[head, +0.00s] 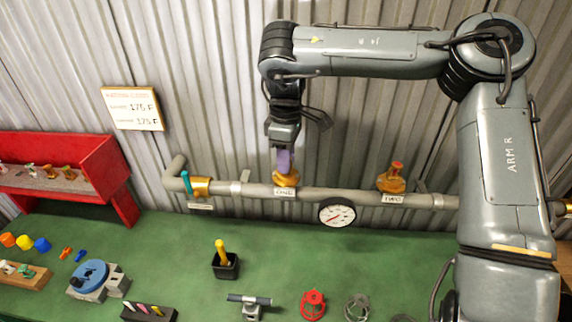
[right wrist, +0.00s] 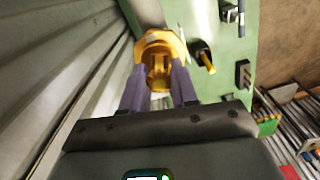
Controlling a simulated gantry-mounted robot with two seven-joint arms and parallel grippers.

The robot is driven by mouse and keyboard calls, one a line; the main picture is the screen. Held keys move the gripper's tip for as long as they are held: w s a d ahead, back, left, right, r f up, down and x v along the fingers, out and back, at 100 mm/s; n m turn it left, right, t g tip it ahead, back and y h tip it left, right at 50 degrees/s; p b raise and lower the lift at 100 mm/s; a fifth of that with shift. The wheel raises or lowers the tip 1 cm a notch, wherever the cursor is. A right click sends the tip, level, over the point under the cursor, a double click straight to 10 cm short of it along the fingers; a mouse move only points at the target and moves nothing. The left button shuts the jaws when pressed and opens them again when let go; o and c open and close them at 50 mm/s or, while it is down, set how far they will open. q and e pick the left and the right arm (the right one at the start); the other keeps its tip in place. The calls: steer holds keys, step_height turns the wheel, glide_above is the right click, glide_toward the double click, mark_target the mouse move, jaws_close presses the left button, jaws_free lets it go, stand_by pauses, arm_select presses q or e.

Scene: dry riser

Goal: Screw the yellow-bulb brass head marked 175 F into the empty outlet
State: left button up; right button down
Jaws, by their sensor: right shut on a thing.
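My right gripper (head: 284,165) points down at the outlet labelled ONE (head: 285,180) on the grey pipe (head: 318,193). Its purple fingers are shut on a brass piece (right wrist: 158,76), seen between the fingertips in the right wrist view. The piece is in line with the brass hex fitting (right wrist: 163,45) beyond it. No bulb colour or marking can be read on it, and I cannot tell how far it is seated. The outlet labelled TWO (head: 392,183) carries a brass head with a red bulb (head: 397,166). My left gripper is not in view.
A red rack (head: 70,145) with several small heads stands at the left. A dial gauge (head: 337,212) hangs under the pipe, and a teal-handled valve (head: 186,182) sits at its left. A black cup (head: 226,268), a blue round fixture (head: 90,275) and other items lie on the green bench.

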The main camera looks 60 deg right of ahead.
stand_by(0.4)
steer(key=shift+f+m+b, duration=0.1)
steer(key=shift+m+b, duration=0.3)
steer(key=shift+m, duration=0.1)
steer(key=shift+f+m+b, duration=0.15)
steer(key=shift+m+b, duration=0.75)
steer(key=shift+m, duration=0.1)
steer(key=c, duration=1.3)
jaws_free()
steer(key=shift+r+m, duration=0.3)
steer(key=o, duration=0.5)
